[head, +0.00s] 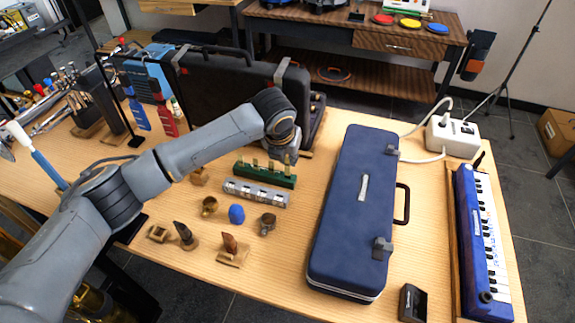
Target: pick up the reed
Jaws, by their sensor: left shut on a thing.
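A green block (264,176) with several upright tan pieces stands in the middle of the table. The tan pieces look like reeds; the rightmost reed (287,159) is right below my left wrist. My left gripper (286,150) points down over the right end of the green block, shut on this reed. Its fingers are small and mostly hidden by the wrist, so the grip itself is hard to see. I cannot tell whether the reed is still in the block. My right gripper is not in view.
A silver block (256,193) lies in front of the green one, with several small mouthpiece-like parts and a blue piece (236,214) nearer. A blue case (353,215) stands to the right, a black case (225,85) behind. A blue keyboard (480,240) lies far right.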

